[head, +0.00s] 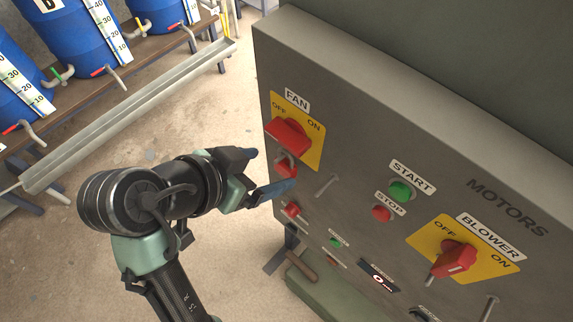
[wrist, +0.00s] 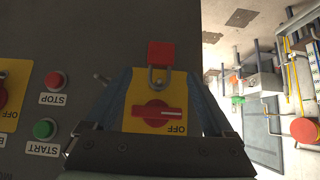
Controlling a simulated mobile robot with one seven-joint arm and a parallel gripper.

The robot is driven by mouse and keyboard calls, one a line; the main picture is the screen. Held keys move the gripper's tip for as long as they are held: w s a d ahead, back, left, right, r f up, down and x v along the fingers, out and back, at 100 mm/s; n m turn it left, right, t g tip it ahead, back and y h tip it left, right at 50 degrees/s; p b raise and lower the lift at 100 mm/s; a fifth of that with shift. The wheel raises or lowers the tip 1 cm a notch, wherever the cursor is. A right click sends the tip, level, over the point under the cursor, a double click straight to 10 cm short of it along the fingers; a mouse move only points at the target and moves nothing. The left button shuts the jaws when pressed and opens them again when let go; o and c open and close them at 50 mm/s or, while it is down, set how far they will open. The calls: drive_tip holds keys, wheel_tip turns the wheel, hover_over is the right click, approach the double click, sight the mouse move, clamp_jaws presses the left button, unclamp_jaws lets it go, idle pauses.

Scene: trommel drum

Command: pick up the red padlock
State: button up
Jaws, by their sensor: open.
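The red padlock (head: 286,166) hangs at the lower edge of the yellow FAN switch plate (head: 312,148), just below the red FAN handle (head: 289,134). In the wrist view, which shows the panel upside down, the padlock body (wrist: 160,53) is a red block with a grey metal shackle (wrist: 157,77) between it and the plate. My gripper (head: 272,169) is open and empty in front of the panel, its blue fingers either side of the padlock's line. In the wrist view the fingers (wrist: 158,82) flank the switch plate, and the padlock body shows beyond their tips. I cannot tell the remaining distance.
The grey motor panel (head: 350,125) carries START (head: 400,190) and STOP (head: 381,213) buttons and the BLOWER switch (head: 455,257) to the right. A metal peg (head: 327,185) sticks out near the padlock.

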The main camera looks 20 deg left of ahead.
sight(281, 167)
drive_tip(key=shift+p+x, duration=1.15)
drive_tip(key=shift+x, duration=2.15)
drive_tip(key=shift+s+a+f, duration=0.1)
drive_tip(key=shift+s, duration=0.1)
clamp_jaws()
